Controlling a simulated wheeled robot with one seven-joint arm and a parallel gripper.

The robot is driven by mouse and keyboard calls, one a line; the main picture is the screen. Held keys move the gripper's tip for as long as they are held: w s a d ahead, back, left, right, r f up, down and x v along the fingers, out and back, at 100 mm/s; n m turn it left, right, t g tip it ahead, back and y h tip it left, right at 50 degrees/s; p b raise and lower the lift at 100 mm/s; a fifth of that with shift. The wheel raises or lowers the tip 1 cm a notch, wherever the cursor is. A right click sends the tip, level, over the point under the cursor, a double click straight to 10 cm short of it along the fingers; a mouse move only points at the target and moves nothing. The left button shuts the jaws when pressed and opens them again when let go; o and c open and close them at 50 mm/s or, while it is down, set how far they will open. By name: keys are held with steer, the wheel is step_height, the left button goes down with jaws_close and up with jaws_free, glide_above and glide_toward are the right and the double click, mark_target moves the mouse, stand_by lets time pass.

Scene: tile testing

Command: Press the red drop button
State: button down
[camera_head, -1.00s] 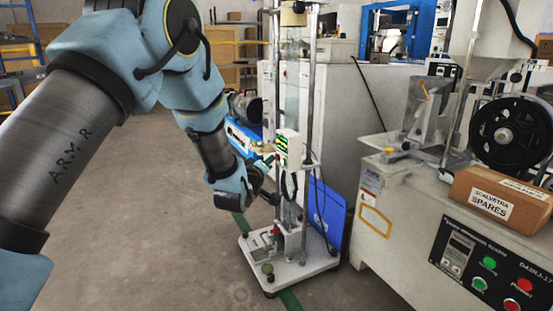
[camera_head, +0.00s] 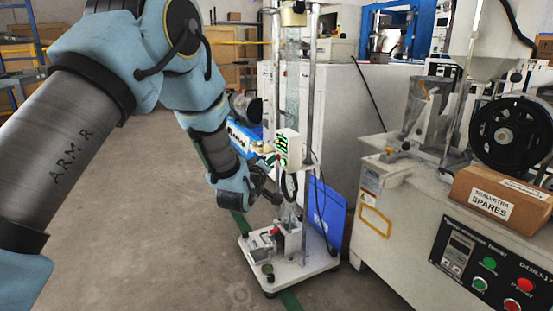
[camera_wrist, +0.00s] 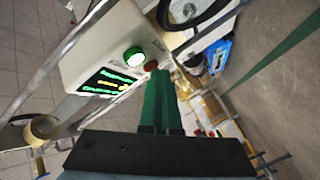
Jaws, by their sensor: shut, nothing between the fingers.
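The white control box (camera_head: 289,148) is mounted on the upright drop tester in the middle of the head view. In the wrist view the box (camera_wrist: 98,50) shows a lit green button (camera_wrist: 134,56), a green-lit display (camera_wrist: 112,80) and a small red button (camera_wrist: 151,65). My gripper (camera_wrist: 159,74) has its two green fingers shut together and empty. The fingertips are right at the red button and partly cover it. I cannot tell whether they touch it. In the head view my gripper is just left of the box, and the red button cannot be made out.
The tester's metal rods (camera_head: 313,90) rise beside the box from a white base plate (camera_head: 322,262). A blue panel (camera_head: 326,212) leans behind it. A machine with a cardboard box (camera_head: 500,200) stands on the right. The floor (camera_head: 130,240) at left front is clear.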

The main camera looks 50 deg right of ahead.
steer(key=shift+w+a, duration=0.3)
steer(key=shift+a, duration=0.45)
steer(key=shift+w+a, duration=0.3)
steer(key=shift+a, duration=0.5)
steer(key=shift+w+a, duration=0.3)
steer(key=shift+a, duration=0.45)
steer(key=shift+w+a, duration=0.3)
steer(key=shift+a, duration=0.5)
